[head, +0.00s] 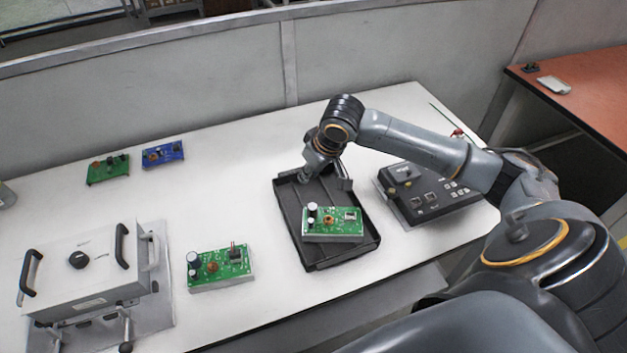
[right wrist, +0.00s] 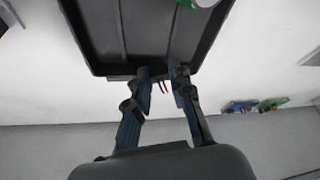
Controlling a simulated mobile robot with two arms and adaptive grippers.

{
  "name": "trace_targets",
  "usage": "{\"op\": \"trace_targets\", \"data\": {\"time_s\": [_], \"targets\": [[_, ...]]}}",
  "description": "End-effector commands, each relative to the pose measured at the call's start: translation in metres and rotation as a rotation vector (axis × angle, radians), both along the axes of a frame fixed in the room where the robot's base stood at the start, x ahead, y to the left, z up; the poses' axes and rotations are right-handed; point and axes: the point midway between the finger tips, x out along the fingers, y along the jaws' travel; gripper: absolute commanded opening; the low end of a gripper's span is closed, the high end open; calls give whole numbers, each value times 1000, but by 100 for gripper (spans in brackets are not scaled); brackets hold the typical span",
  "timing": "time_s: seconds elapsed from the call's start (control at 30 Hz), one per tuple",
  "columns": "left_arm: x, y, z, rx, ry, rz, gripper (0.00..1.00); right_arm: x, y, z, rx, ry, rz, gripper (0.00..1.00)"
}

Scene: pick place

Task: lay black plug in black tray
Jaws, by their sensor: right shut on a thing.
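The black tray (head: 290,205) lies on the white table, right of the middle in the head view, and its inside fills the top of the right wrist view (right wrist: 110,40). My right gripper (head: 326,178) is over the tray's far end. In the right wrist view its fingers (right wrist: 160,83) are close together at the tray's edge. I cannot tell whether the plug touches the tray. My left gripper is out of view.
A green circuit board (head: 333,224) takes up the tray's near half. A dark control box (head: 428,195) stands close to its right. Another green board (head: 219,266) and a grey fixture (head: 80,270) are on the left. Two small boards lie at the back left.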

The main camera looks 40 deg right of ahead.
Motion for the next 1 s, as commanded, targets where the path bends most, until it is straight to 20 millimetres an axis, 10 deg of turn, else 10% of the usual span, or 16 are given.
{"op": "trace_targets", "data": {"time_s": [0.43, 1.0], "targets": [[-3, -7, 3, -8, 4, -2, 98, 6, -12, -45, 0, 3, 1, 12], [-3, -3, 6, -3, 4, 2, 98, 7, -12, -55, 0, 1, 1, 12]]}}
